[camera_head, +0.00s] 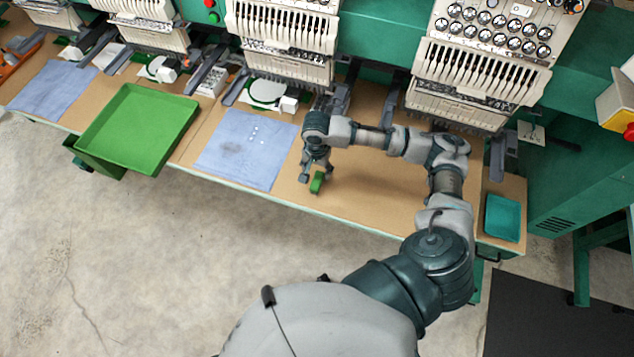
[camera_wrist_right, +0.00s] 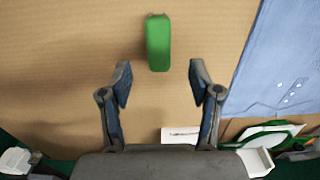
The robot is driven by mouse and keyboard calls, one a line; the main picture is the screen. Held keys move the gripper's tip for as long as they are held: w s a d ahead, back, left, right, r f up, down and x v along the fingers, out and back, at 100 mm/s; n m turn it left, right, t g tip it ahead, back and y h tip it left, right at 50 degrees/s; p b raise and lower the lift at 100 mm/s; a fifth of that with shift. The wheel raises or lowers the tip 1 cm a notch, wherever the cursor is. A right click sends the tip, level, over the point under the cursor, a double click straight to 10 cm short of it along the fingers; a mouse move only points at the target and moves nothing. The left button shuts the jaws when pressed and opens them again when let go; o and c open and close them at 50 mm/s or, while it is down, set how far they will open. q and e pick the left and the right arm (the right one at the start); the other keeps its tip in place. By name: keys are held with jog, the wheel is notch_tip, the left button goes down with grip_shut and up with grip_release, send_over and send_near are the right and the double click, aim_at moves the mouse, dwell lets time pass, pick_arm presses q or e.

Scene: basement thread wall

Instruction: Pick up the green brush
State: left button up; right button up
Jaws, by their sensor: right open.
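The green brush (camera_head: 317,183) lies on the tan tabletop, right of a blue cloth. It also shows in the right wrist view (camera_wrist_right: 158,43) as a rounded green block, just beyond the fingertips and roughly centred between them. My right gripper (camera_head: 316,175) is above the table beside the brush, pointing down. In the right wrist view its two fingers (camera_wrist_right: 160,82) are spread apart with nothing between them. The brush's underside and bristles are hidden. My left gripper is not in view.
The blue cloth (camera_head: 245,150) lies left of the brush. A green tray (camera_head: 140,128) stands farther left and a teal tray (camera_head: 503,218) at the right end. Embroidery machine heads (camera_head: 285,30) line the back. The tabletop (camera_head: 375,200) right of the brush is clear.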

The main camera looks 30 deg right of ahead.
aim_at(317, 180)
notch_tip(317, 180, down, 7)
dwell(0.4)
jog(key=shift+s, duration=0.1)
jog(key=shift+c, duration=0.2)
grip_shut()
